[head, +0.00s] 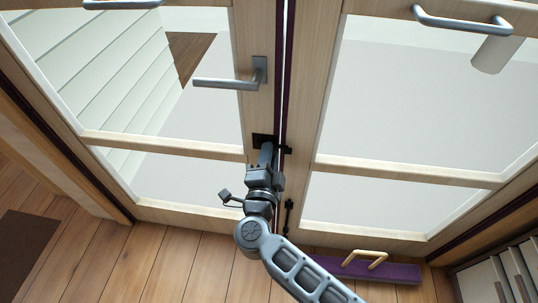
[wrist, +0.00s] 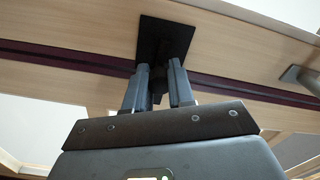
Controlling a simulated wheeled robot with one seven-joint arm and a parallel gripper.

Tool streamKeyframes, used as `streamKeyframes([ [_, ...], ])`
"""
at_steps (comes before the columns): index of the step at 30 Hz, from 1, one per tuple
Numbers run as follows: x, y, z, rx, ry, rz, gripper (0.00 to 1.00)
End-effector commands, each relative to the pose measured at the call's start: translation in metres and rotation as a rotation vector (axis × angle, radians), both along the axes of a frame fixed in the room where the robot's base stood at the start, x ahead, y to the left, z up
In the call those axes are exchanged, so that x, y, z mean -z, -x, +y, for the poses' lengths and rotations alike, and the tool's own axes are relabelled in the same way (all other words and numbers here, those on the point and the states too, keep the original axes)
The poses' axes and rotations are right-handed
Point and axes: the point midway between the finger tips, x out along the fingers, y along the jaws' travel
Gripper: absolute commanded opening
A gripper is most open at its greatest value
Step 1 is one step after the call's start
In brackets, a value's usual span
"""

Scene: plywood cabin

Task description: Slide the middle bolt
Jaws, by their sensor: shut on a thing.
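The middle bolt has a black square plate (head: 259,139) on the left door's inner stile, beside the gap between two glazed doors. A small black piece (head: 286,149) shows at the gap to its right. My gripper (head: 267,149) is at the plate and hides most of the bolt in the head view. In the wrist view the black plate (wrist: 168,38) is just beyond my gripper (wrist: 158,76), whose two fingers are close together around a dark knob (wrist: 158,92). How far the bolt is drawn cannot be told.
A lever handle (head: 225,82) juts from the left door above my gripper. A lower black bolt (head: 289,213) is near the doors' bottom. Bar handles (head: 462,24) cross the top. A purple board (head: 395,273) with a wooden handle lies on the plank floor at right.

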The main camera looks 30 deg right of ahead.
Motion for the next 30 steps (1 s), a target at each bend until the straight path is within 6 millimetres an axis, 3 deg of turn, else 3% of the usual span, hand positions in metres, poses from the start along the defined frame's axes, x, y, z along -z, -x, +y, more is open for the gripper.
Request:
streamKeyframes([
  [8,0.001,-0.001,0.001,0.0,-0.001,0.001,0.0],
  [18,0.001,-0.023,0.032,-0.001,-0.001,0.001,0.0],
  [25,0.001,-0.023,0.034,-0.006,-0.001,0.001,0.0],
  [26,0.001,-0.023,0.034,-0.007,-0.001,0.001,0.24],
  [30,0.0,-0.023,0.034,-0.005,-0.001,0.001,0.38],
])
